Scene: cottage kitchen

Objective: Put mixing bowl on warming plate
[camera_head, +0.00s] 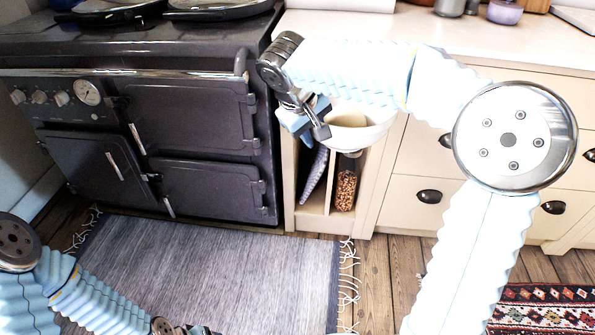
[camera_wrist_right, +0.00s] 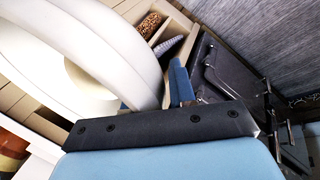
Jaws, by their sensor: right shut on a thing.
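The mixing bowl (camera_head: 362,135) is white with a cream inside. My right gripper (camera_head: 318,120) is shut on its left rim and holds it in front of the counter's edge, beside the cooker. In the right wrist view the bowl (camera_wrist_right: 105,45) fills the upper left, with a blue finger (camera_wrist_right: 180,80) against its side. The black range cooker (camera_head: 150,45) has two round lids on top, cut by the top edge. I cannot tell which part is the warming plate.
The pale counter (camera_head: 390,25) has jars (camera_head: 505,12) along its back. Below the bowl is an open cabinet (camera_head: 312,208) with a jar of brown pieces (camera_head: 345,190). A grey rug (camera_head: 210,275) lies before the cooker. The cooker's front rail (camera_head: 130,73) sticks out.

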